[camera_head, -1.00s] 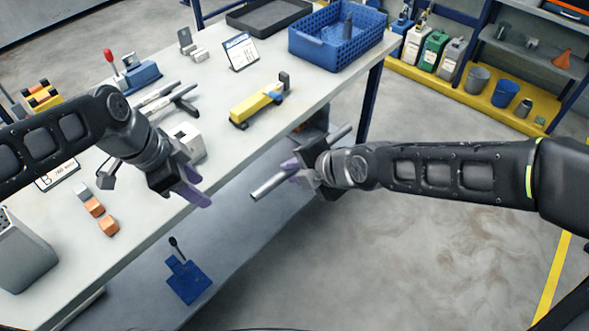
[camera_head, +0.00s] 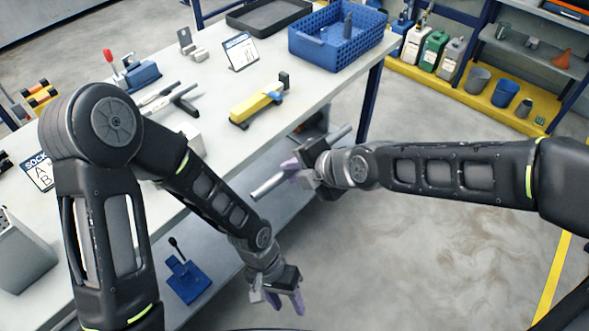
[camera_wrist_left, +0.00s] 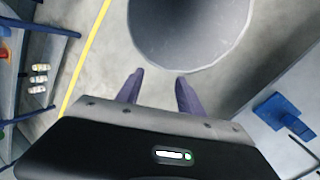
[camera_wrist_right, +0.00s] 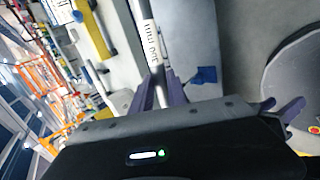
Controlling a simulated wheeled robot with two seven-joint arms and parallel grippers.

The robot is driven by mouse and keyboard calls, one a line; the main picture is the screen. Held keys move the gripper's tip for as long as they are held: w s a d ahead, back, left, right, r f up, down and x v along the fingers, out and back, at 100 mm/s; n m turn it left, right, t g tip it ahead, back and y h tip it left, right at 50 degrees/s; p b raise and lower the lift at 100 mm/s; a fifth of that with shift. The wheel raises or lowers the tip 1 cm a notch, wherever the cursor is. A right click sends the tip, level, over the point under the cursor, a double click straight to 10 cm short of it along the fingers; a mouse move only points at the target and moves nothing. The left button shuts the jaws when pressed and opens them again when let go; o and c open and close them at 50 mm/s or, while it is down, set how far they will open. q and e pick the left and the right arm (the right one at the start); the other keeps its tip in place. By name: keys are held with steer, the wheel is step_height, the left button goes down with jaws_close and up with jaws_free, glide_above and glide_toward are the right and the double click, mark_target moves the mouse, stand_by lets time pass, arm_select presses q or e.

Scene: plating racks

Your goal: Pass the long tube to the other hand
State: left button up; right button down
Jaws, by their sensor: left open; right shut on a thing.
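The long tube is a slim grey rod (camera_head: 268,187) that lies slantwise over the gap beside the table's front edge. My right gripper (camera_head: 296,167) is shut around its middle, and both ends stick out. In the right wrist view the tube (camera_wrist_right: 150,40) runs up between the fingers (camera_wrist_right: 160,92) and bears a white label with dark print. My left gripper (camera_head: 286,303) is open and empty, low in the head view, below the tube and apart from it. In the left wrist view its fingers (camera_wrist_left: 158,90) stand apart with nothing between them.
The worktable (camera_head: 225,135) holds a yellow tool (camera_head: 255,105), a blue basket (camera_head: 335,45), a black tray (camera_head: 268,14) and a white sign (camera_head: 241,52). A blue item (camera_head: 187,278) lies on the lower shelf. The floor (camera_head: 420,250) below my right arm is clear.

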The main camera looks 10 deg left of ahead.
arm_select(q)
steer(key=w+d+f+n+t+h, duration=0.1)
steer(key=d+f+n+h, duration=0.1)
steer(key=d+f+n, duration=0.35)
steer(key=a+f+m+t+y, duration=0.1)
steer(key=a+f+t, duration=0.1)
steer(key=a, duration=0.6)
steer(key=shift+w+f+t, duration=0.3)
steer(key=shift+f, duration=0.55)
